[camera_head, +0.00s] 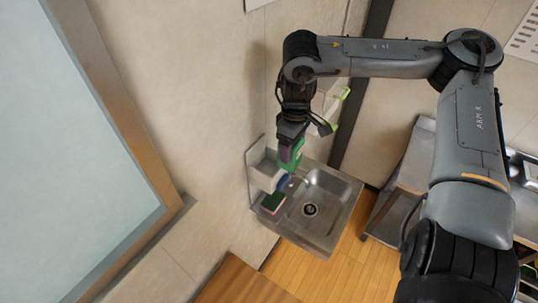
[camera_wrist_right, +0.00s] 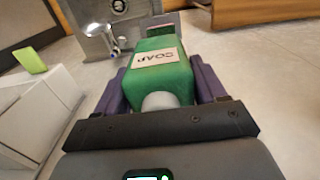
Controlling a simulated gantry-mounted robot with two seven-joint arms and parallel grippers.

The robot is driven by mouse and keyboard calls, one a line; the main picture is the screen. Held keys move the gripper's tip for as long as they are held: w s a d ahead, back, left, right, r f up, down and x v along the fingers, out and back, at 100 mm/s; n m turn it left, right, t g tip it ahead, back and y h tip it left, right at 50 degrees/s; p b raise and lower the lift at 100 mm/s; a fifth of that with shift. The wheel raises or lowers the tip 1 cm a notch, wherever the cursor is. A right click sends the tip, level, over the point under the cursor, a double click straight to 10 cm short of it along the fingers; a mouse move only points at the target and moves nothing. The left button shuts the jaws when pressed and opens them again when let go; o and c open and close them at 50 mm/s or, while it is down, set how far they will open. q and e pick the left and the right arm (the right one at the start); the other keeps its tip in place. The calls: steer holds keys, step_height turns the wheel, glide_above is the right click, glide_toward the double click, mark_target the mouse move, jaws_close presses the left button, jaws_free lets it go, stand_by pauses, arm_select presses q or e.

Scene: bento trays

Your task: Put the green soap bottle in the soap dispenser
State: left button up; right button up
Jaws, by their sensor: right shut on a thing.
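The green soap bottle (camera_head: 291,157) is in my right gripper (camera_head: 289,147), held in the air in front of the wall, above the sink's back part. In the right wrist view, the bottle (camera_wrist_right: 160,75) sits between the purple fingers, with a white label and a pale end towards me. A white wall box with bright green parts (camera_head: 338,103), which looks like the soap dispenser, is partly hidden behind my wrist in the head view. A white box (camera_wrist_right: 35,115) with a green flap (camera_wrist_right: 30,59) shows at the left of the wrist view, apart from the bottle. My left gripper is not in view.
A metal sink (camera_head: 325,193) is fixed to the wall below the bottle. A metal table (camera_head: 408,170) stands to the right.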

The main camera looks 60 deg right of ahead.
steer(key=shift+w+d+f+p, duration=0.2)
steer(key=shift+w+f+p, duration=0.3)
steer(key=shift+w+f, duration=0.85)
steer(key=shift+w+d+f+p, duration=0.15)
steer(key=shift+w+f+p, duration=0.3)
steer(key=shift+w+f, duration=0.9)
steer(key=shift+w+d+f+p, duration=0.2)
steer(key=shift+w+f+p, duration=0.3)
steer(key=shift+w+f, duration=0.85)
steer(key=shift+s+f, duration=0.1)
steer(key=shift+f, duration=0.25)
